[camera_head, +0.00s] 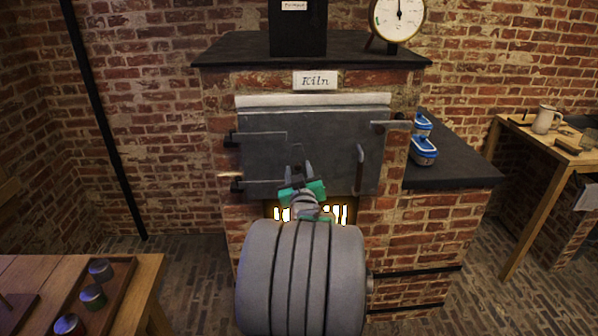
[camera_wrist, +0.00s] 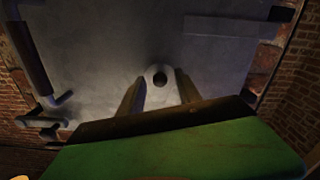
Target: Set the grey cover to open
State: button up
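The kiln's grey metal door (camera_head: 325,140), the only large grey cover I see, stands flat across the kiln front. In the wrist view the door (camera_wrist: 110,45) fills the background. A small pale round fitting with a dark centre (camera_wrist: 159,77) shows on it between my fingertips. An upright handle (camera_head: 360,168) is on the door's right part. My gripper (camera_head: 297,168) is in front of the door's lower middle; in the wrist view my gripper (camera_wrist: 160,82) has its two fingers apart. I cannot tell whether the fingers touch the fitting.
A glow shows in the opening below the door (camera_head: 340,213). A latch bar (camera_head: 391,125) is at the door's upper right. A dark shelf (camera_head: 455,167) with blue-and-white containers (camera_head: 424,151) is at right. A wooden table (camera_head: 140,275) with jars stands at lower left.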

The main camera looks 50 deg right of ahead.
grip_shut()
dwell(1.2)
